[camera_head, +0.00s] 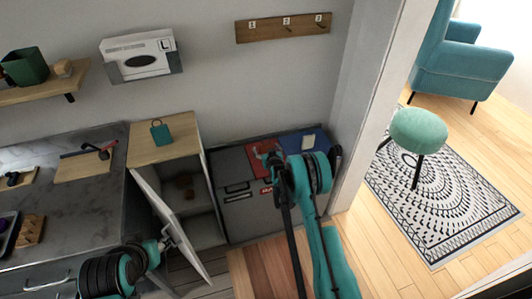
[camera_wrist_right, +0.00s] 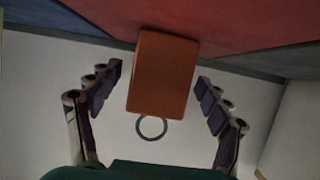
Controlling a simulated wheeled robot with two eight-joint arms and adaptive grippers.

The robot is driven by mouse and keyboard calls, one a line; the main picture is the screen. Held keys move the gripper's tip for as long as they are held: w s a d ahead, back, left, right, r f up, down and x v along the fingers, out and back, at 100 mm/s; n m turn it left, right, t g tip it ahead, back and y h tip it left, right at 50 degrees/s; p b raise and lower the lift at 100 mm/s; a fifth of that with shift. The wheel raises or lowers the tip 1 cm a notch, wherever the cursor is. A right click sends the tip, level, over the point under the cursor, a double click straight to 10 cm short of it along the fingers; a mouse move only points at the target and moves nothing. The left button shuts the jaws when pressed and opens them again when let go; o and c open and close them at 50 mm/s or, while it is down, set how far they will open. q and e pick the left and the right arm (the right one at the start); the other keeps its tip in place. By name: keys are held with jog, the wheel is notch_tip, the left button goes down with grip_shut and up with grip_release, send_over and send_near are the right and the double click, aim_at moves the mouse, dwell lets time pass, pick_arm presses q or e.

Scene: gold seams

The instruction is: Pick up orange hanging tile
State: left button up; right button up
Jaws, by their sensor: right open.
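The orange tile (camera_wrist_right: 165,72) shows close up in the right wrist view, with a round ring (camera_wrist_right: 151,127) at its near end. My right gripper (camera_wrist_right: 159,80) is open, with one finger on each side of the tile and a gap on both sides. In the head view my right arm reaches over the dark chest (camera_head: 238,188) by the wall, and I cannot make out the tile there. My left gripper (camera_head: 165,244) is near the open white cabinet door; its fingers are too small to read.
A rack (camera_head: 284,27) with numbered pegs is on the wall. A teal tile (camera_head: 161,133) lies on the wooden cabinet top (camera_head: 180,150). The cabinet door (camera_head: 168,215) stands open. A wall edge (camera_head: 372,100) rises right of my right arm.

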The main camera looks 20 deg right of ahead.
aim_at(269, 144)
jog(key=shift+r, duration=0.1)
jog(key=shift+c, duration=0.3)
jog(key=c, duration=1.3)
jog(key=shift+r+p, duration=0.4)
jog(key=shift+r, duration=0.15)
jog(key=r, duration=0.1)
jog(key=r+p, duration=0.1)
jog(key=d+r+p, duration=0.1)
jog(key=r, duration=0.1)
jog(key=shift+s, duration=0.3)
jog(key=s+d+r+p, duration=0.1)
jog(key=s+d+r, duration=0.1)
jog(key=d, duration=0.1)
jog(key=s+d+r+p, duration=0.1)
jog(key=s+d+r, duration=0.1)
jog(key=s+d+r+p, duration=0.1)
jog(key=s+d+r, duration=0.1)
jog(key=d, duration=0.1)
jog(key=shift+d, duration=0.35)
